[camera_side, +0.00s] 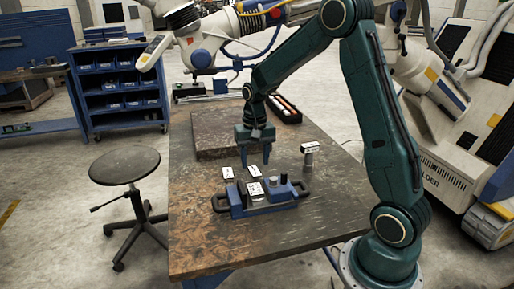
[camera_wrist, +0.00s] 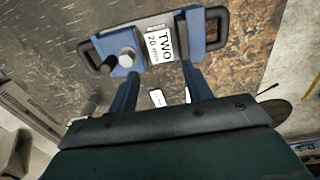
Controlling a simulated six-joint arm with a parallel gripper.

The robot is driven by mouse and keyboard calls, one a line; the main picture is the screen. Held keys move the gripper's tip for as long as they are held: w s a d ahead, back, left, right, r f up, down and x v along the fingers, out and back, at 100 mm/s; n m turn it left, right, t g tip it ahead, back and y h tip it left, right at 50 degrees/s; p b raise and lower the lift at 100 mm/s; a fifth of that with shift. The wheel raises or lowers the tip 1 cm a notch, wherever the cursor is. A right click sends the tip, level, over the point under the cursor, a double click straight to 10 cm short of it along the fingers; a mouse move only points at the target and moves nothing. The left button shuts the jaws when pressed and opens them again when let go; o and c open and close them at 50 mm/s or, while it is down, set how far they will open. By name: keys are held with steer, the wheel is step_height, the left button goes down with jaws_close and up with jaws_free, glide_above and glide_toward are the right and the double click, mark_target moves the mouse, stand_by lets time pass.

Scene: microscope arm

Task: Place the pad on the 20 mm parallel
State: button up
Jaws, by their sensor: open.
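My gripper (camera_side: 255,161) is open, fingers pointing down, above the table just behind the blue fixture; nothing shows held between its fingers in the wrist view (camera_wrist: 160,76). The blue fixture (camera_side: 238,211) has a black handle at each end and also shows in the wrist view (camera_wrist: 208,45). A white label reading "TWO 20 mm" (camera_wrist: 166,45) lies on it, beyond my fingertips. A grey cylinder (camera_wrist: 127,57) and a black knob (camera_wrist: 107,63) stand at its left in the wrist view. I cannot tell which piece is the pad.
Two white labels, one left (camera_side: 228,173) and one right (camera_side: 253,170), lie behind the fixture. A short post with a labelled top (camera_side: 310,150) stands to the right. A dark plate (camera_side: 215,132) and a long black tray (camera_side: 285,108) are at the back. The table's front (camera_side: 215,255) is clear.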

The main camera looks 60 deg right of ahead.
step_height(320, 180, up, 2)
steer(key=shift+r, duration=0.1)
steer(key=shift+a, duration=0.1)
stand_by(0.6)
steer(key=s+a+r+n+t, duration=0.3)
steer(key=s+a+r+n, duration=0.1)
steer(key=s+a+r, duration=0.7)
steer(key=s+a+r+n+t, duration=0.1)
steer(key=s+a+n, duration=0.1)
steer(key=s, duration=0.3)
steer(key=s+a+r+n+t, duration=0.1)
steer(key=s+a+n, duration=0.1)
steer(key=s, duration=0.3)
steer(key=shift+s+a+r+n+t, duration=0.25)
steer(key=shift+s+r+n+t, duration=0.05)
steer(key=shift+n, duration=0.2)
